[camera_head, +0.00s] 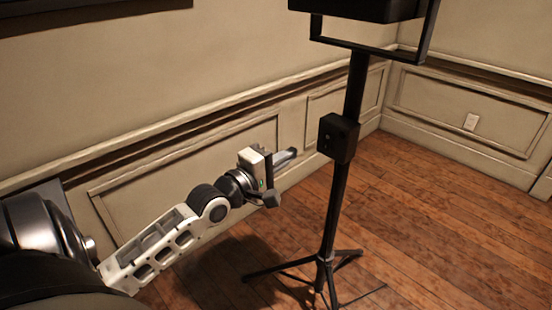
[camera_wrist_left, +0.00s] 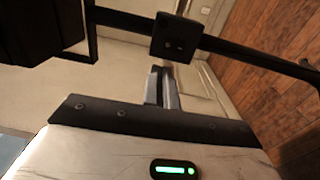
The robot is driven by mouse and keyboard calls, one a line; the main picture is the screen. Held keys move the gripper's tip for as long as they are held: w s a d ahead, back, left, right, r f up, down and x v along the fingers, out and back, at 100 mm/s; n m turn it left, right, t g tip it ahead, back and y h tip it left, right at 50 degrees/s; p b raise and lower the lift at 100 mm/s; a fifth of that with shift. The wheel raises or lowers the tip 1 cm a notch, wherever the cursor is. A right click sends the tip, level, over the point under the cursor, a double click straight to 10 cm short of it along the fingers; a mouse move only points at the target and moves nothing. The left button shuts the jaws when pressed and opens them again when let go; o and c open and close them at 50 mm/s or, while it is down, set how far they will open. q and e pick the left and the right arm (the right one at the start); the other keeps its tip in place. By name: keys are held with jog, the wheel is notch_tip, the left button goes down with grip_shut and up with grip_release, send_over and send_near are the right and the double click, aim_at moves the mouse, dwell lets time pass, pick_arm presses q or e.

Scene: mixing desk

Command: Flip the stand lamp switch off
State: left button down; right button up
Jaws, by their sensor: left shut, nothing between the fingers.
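The stand lamp (camera_head: 345,170) is a black pole on tripod legs with a black lamp head (camera_head: 355,10) at the top. A black switch box (camera_head: 338,138) sits partway up the pole. In the left wrist view the switch box (camera_wrist_left: 176,38) shows small marks on its face, too small to tell the switch's position. My left gripper (camera_head: 290,155) is shut and empty, to the left of the box and apart from it. In the left wrist view the fingers (camera_wrist_left: 162,85) are together, pointing toward the box. My right gripper is not in view.
The panelled wall (camera_head: 200,180) runs behind the lamp and my left arm. The wooden floor (camera_head: 430,240) around the tripod is clear. A thin dark line, perhaps a cable, lies near the tripod's foot.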

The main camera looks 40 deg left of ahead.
pick_arm(q)
jog(key=shift+s+a+r, duration=0.15)
jog(key=shift+s, duration=1.1)
jog(key=s+d+f+m+g, duration=0.3)
jog(key=s+d+f+m, duration=0.4)
jog(key=d+f+m, duration=0.2)
jog(key=s+d+f+m+g+h, duration=0.1)
jog(key=s+d+f+m+g, duration=0.3)
jog(key=s+d+f+m, duration=0.3)
jog(key=d+f+m, duration=0.3)
jog(key=d+f, duration=0.1)
jog(key=shift+s+d+f+g, duration=0.25)
jog(key=shift+d+f+g, duration=0.05)
jog(key=shift+d+f, duration=0.1)
jog(key=shift+w+h, duration=0.1)
jog(key=shift+h, duration=0.2)
